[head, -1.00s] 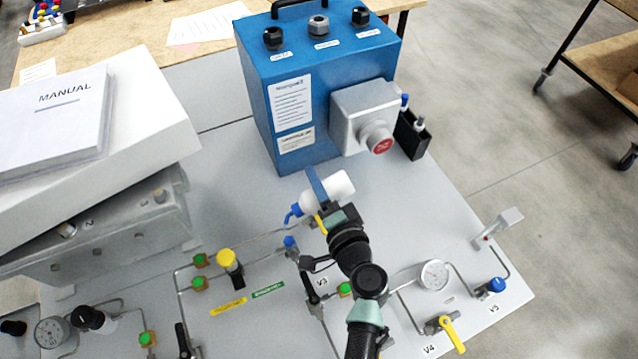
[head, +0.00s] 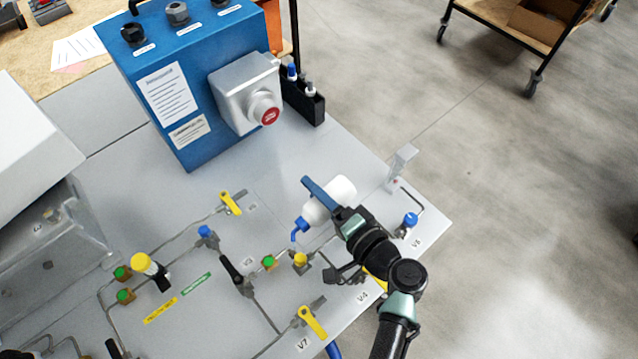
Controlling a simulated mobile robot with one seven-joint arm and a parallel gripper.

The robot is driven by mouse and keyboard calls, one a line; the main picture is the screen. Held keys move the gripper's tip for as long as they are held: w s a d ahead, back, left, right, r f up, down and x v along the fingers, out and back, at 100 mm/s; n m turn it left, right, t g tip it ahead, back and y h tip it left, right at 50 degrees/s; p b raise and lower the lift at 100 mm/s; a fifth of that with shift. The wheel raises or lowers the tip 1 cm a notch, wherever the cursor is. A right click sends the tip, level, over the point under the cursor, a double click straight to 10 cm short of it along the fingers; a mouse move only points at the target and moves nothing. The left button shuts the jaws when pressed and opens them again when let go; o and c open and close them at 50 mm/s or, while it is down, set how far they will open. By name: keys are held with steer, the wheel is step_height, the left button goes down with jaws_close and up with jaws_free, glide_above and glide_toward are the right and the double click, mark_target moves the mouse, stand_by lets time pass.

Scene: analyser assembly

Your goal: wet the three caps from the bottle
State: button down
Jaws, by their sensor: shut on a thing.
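The bottle (head: 342,190) is white with a blue spout (head: 299,229) that points down and to the left. My gripper (head: 329,200) is shut on it and holds it tilted above the panel (head: 335,150), right of centre in the head view. Three caps stand on top of the blue analyser box (head: 150,90): a black cap (head: 133,34), a grey cap (head: 177,12), and another black cap at the top edge (head: 219,2), partly cut off. The bottle is apart from all three.
Pipes with yellow-handled valves (head: 230,202), a yellow knob (head: 143,263) and a bracket (head: 402,163) rise from the panel. A white case (head: 35,130) is at left.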

steer(key=shift+s+d+f, duration=0.15)
steer(key=shift+s+d, duration=0.2)
steer(key=shift+d, duration=0.15)
steer(key=shift+w+a+f+b, duration=0.1)
steer(key=shift+f+b, duration=0.75)
steer(key=shift+f, duration=0.05)
steer(key=shift+f+b, duration=1.05)
steer(key=shift+f, duration=0.3)
steer(key=shift+f, duration=0.1)
step_height(320, 180, up, 5)
steer(key=p, duration=0.3)
steer(key=shift+p, duration=0.4)
